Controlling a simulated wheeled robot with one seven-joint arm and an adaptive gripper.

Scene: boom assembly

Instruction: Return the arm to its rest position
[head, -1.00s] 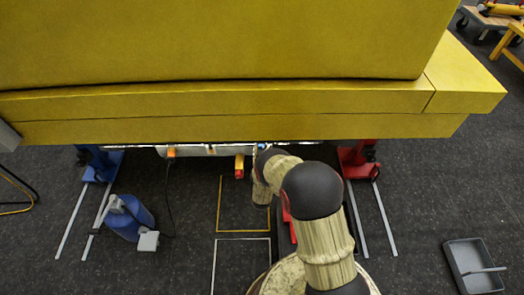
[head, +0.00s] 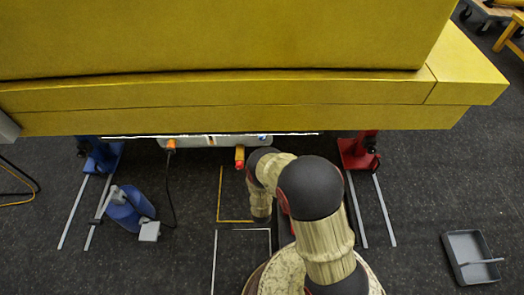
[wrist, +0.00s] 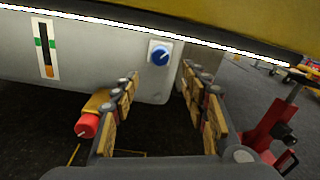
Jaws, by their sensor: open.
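My arm (head: 325,240) rises at the lower middle of the head view and bends over to the left, toward the yellow boom (head: 220,108). My gripper's fingers are hidden in the head view. In the wrist view my gripper (wrist: 159,82) is open, with nothing between its fingers. It faces a grey panel (wrist: 98,55) with a blue knob (wrist: 160,55), which appears beyond and between the fingertips. A red-ended yellow part (wrist: 88,124) is just left of the left finger. It also shows below the boom in the head view (head: 239,157).
A red stand (head: 358,152) and a blue stand (head: 99,155) are under the boom. Floor between arm and tray is clear. The boom overhangs closely.

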